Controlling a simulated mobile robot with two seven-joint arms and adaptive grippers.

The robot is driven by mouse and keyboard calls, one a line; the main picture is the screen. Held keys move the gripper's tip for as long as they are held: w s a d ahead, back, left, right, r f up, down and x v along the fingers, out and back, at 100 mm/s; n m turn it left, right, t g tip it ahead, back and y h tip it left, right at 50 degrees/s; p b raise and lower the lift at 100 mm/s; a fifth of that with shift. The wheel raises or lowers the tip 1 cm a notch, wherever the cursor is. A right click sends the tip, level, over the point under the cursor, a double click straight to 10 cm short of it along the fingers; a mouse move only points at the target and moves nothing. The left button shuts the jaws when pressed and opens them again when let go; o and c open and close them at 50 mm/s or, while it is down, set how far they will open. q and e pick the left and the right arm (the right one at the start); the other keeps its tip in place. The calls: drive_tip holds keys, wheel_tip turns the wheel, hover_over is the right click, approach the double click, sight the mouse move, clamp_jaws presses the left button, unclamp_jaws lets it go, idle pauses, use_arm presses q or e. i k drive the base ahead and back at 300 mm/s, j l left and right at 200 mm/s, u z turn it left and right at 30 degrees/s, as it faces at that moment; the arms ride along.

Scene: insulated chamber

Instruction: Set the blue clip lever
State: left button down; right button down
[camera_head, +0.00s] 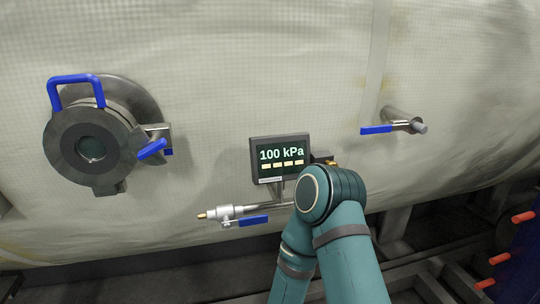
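A round grey flanged port (75,155) with a dark round window sits on the chamber wall at the left. A blue clip lever (152,149) sticks out from the clamp at its right side, angled down to the left. A blue looped handle (76,80) stands over the port's top. A teal arm of mine rises from the bottom, right of centre, and bends just beside the display. No gripper fingers can be made out, so I cannot tell where either gripper is relative to the lever. The left arm is not seen.
A display reading 100 kPa (280,157) stands at the centre, close to my arm. Below it is a pipe valve with a blue handle (253,220). Another blue-handled valve (378,129) is at the right. The wall between port and display is clear. Orange-red pegs (523,217) show at lower right.

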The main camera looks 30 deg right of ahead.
sight(384, 128)
drive_tip(key=l+z, duration=0.1)
drive_tip(key=z, duration=0.4)
drive_tip(key=l+z, duration=0.1)
drive_tip(key=z, duration=0.35)
drive_tip(key=l+z, duration=0.1)
drive_tip(key=z, duration=0.4)
